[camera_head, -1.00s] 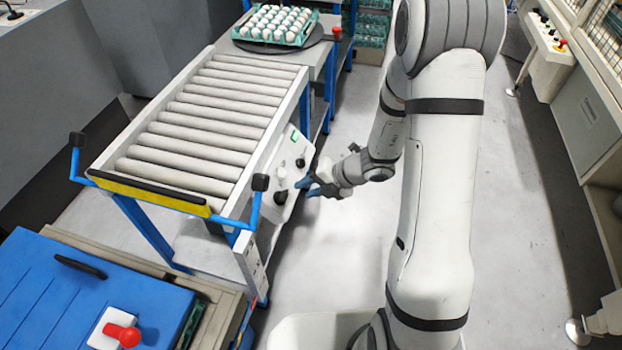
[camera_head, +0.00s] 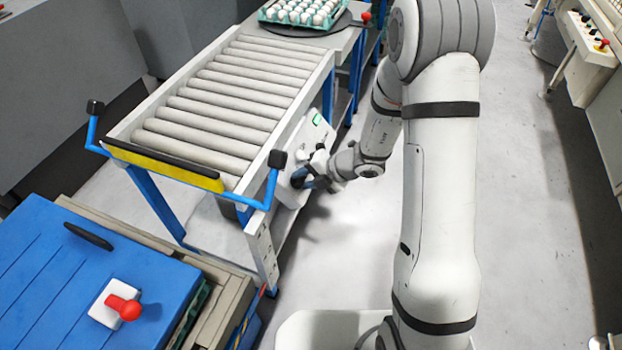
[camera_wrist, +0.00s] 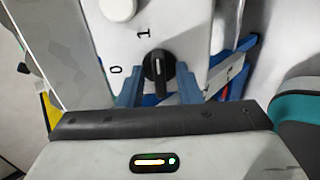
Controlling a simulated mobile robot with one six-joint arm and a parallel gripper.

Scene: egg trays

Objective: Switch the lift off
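The lift's control panel (camera_head: 309,133) is a white box with a green light on the side of the roller table. In the wrist view, a black rotary knob (camera_wrist: 157,68) sits on the white panel face (camera_wrist: 180,25), with a "1" printed above it and a "0" to its left. The knob's pale pointer line points up, nearer the "1". My gripper (camera_wrist: 158,92) has its blue fingers apart, one on each side of the knob, with small gaps visible. In the head view my gripper (camera_head: 308,180) is at the panel's lower part and hides the knob.
A white round button (camera_wrist: 118,8) is above the knob. A roller table (camera_head: 215,100) with blue handles stands left of my arm. An egg tray (camera_head: 300,14) lies at its far end. A blue-topped unit with a red button (camera_head: 124,307) is at front left. Floor on the right is clear.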

